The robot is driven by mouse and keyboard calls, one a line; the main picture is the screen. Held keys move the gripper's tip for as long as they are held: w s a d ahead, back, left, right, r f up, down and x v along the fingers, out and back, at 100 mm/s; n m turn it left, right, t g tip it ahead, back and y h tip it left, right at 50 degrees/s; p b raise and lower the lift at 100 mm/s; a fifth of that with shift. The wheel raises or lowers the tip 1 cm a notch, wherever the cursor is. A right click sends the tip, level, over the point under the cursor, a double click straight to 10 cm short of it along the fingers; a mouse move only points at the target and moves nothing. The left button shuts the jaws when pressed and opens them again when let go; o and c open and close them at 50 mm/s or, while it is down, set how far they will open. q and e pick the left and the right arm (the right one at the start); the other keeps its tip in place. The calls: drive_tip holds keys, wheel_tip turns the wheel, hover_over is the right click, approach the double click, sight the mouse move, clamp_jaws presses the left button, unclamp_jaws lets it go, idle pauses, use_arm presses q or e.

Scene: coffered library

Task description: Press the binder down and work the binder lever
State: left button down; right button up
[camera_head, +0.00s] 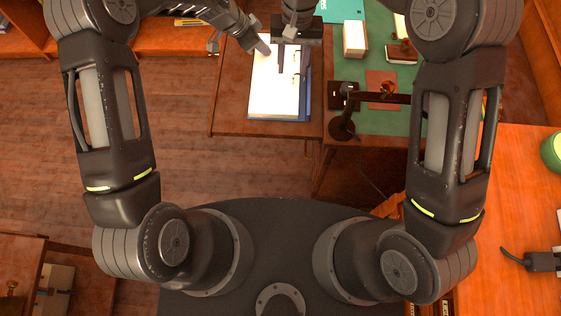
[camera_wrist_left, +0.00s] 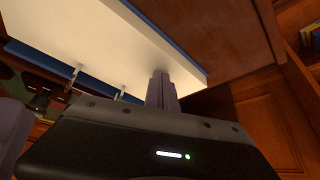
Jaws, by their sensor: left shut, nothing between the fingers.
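The binder (camera_head: 272,98) lies open on the wooden desk, white pages up and a blue edge showing on its right. In the left wrist view its white sheets (camera_wrist_left: 110,45) show with a blue edge and two thin metal pieces beside them. My left gripper (camera_head: 264,48) is shut and empty at the binder's upper left; its fingers (camera_wrist_left: 160,88) overlap the paper edge in the left wrist view. Contact is unclear. My right gripper (camera_head: 281,70) points down over the upper part of the binder; its finger opening is unclear. The lever is not clearly visible.
Right of the binder, a green desk mat (camera_head: 380,122) carries a dark lamp-like stand (camera_head: 342,126), a red-brown pad (camera_head: 381,82) and a white block (camera_head: 355,40). A teal folder (camera_head: 340,10) lies behind. The desk surface left of the binder is bare (camera_head: 230,100).

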drive_tip(key=s+a+f, duration=0.1)
drive_tip(key=s+f, duration=0.1)
drive_tip(key=s, duration=0.2)
drive_tip(key=s+a+f+g, duration=0.1)
drive_tip(key=s+f, duration=0.2)
drive_tip(key=s, duration=0.1)
drive_tip(key=s+a+f+g, duration=0.1)
drive_tip(key=s+f, duration=0.2)
drive_tip(key=s, duration=0.1)
drive_tip(key=shift+a+f+n+y, duration=0.1)
drive_tip(key=shift+a+n+y, duration=0.25)
drive_tip(key=shift+n+y, duration=0.05)
drive_tip(key=s+d+f+m+y, duration=0.1)
drive_tip(key=s+d+f+y, duration=0.1)
drive_tip(key=s+f, duration=0.8)
drive_tip(key=shift+s+t+y, duration=0.2)
drive_tip(key=shift+t+y, duration=0.1)
drive_tip(key=shift+y, duration=0.4)
